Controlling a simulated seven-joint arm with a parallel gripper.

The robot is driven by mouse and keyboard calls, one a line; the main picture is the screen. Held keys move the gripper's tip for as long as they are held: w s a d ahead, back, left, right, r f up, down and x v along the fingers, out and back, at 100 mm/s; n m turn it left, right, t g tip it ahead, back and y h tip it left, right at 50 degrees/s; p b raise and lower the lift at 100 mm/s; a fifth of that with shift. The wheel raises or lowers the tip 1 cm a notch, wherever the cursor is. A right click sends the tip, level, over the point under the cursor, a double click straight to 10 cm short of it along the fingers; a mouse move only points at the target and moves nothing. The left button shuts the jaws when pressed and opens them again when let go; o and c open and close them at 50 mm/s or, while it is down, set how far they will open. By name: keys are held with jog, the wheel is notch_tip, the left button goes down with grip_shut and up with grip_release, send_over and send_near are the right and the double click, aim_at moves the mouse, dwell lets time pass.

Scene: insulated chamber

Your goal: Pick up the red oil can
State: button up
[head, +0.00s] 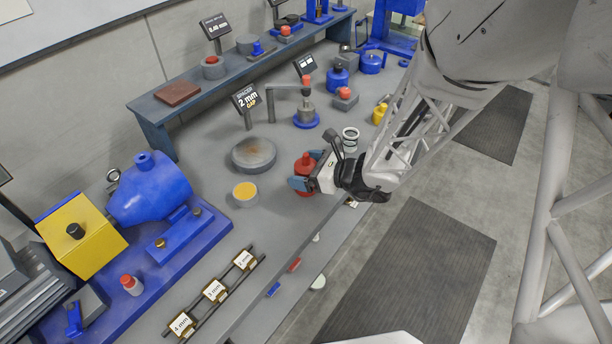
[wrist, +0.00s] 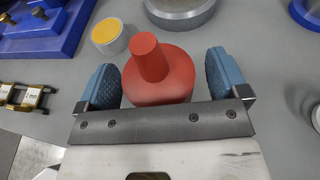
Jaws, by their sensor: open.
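The red oil can (wrist: 160,75) has a rounded body and a narrower neck. It stands on the grey bench top near the front edge, and also shows in the head view (head: 304,162), partly hidden by my gripper. My gripper (head: 306,178) is low at the bench. In the wrist view its blue padded fingers (wrist: 164,85) are open, one on each side of the can. A small gap shows at the right finger; the left finger is very close to the can, and I cannot tell whether it touches. The can's lower part is hidden by the gripper's front plate.
Behind the can are a round grey disc (head: 254,154) and a small cup with a yellow top (head: 245,193). A white ringed cylinder (head: 350,139) stands to the right. A blue machine (head: 150,190) fills the left. The bench's front edge is close to my gripper.

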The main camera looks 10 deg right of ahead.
aim_at(306, 155)
dwell(0.3)
jog(key=c, duration=1.1)
jog(key=shift+r, duration=0.15)
jog(key=shift+c, duration=0.2)
jog(key=shift+r, duration=4.9)
